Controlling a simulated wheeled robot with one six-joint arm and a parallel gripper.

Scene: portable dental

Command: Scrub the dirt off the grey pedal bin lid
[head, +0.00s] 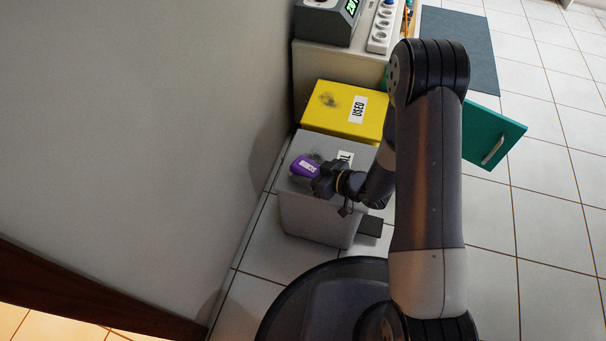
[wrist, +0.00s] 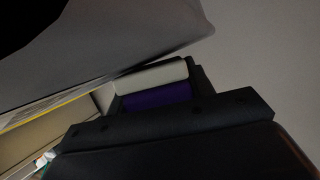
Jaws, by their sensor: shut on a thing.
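The grey pedal bin (head: 318,215) stands below the middle of the head view. Its lid (head: 350,192) is partly hidden by my gripper and arm. A dark smudge shows at the lid's far side (head: 316,157), beside the scrubber. In the wrist view the scrubber shows as a purple band (wrist: 156,96) and a pale band (wrist: 150,75) close to a grey surface. I cannot tell whether it touches the lid.
A yellow bin labelled USED (head: 345,112), with a dark smudge on its lid, stands just behind. A wall (head: 150,120) runs close along the left. A green door (head: 490,138) stands open at right. A power strip (head: 381,28) lies on the cabinet. Tiled floor is clear at right.

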